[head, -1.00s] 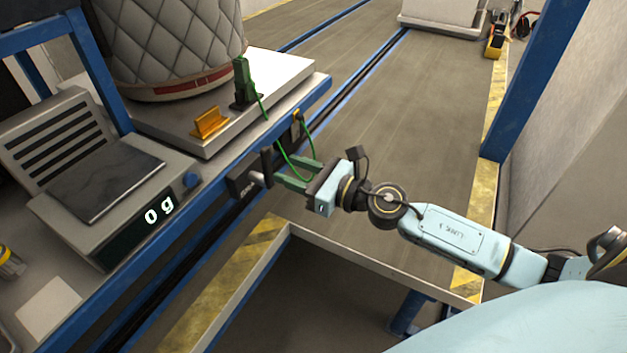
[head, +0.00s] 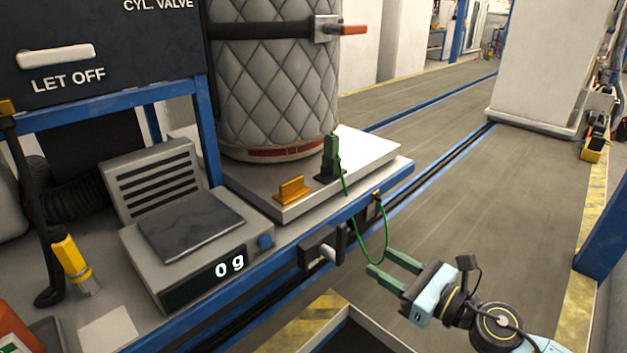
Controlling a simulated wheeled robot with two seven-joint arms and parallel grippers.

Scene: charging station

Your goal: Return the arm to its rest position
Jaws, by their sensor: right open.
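My right gripper (head: 394,271) is at the lower right in the head view. Its two green fingers are apart with nothing between them. It hangs in free space to the right of the bench edge, clear of the black bracket (head: 323,250) on the bench front. My right arm comes in from the lower right corner. A green plug-like part (head: 331,157) stands upright in a black base on the white platform, with a green cable (head: 385,243) looping down over the bench edge. My left gripper does not show.
A scale (head: 190,235) reading "0 g" sits on the bench, left. A quilted cylinder (head: 272,90) stands on the white platform (head: 378,150), beside an orange block (head: 292,189). A blue post (head: 607,225) rises at the right edge. The floor (head: 480,190) beyond the gripper is clear.

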